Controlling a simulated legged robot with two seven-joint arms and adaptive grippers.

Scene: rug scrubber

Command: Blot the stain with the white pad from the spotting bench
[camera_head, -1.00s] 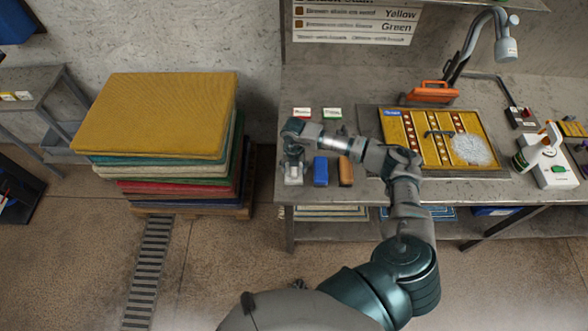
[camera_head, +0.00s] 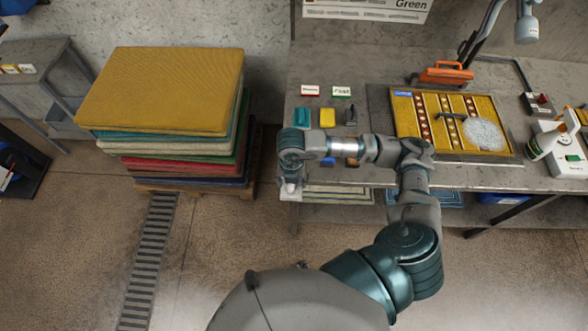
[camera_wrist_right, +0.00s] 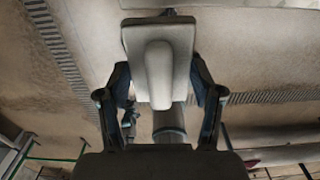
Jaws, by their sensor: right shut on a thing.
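My right gripper (camera_wrist_right: 160,95) is shut on a pale pad with a raised grip (camera_wrist_right: 158,70), seen large in the wrist view. In the head view the gripper (camera_head: 290,178) hangs at the bench's front left corner, with the white pad (camera_head: 290,191) small at its tip. The wrist view shows floor behind the pad. A yellow patterned rug (camera_head: 405,115) lies on the bench, with a pale speckled patch (camera_head: 483,134) on its right part. A small dark shape (camera_head: 450,115) lies left of the patch; I cannot tell what it is. My left gripper is out of view.
The spotting bench (camera_head: 480,178) carries teal (camera_head: 302,117), yellow (camera_head: 327,117) and blue (camera_head: 328,161) blocks at its left end. A rug stack (camera_head: 165,90) is at left.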

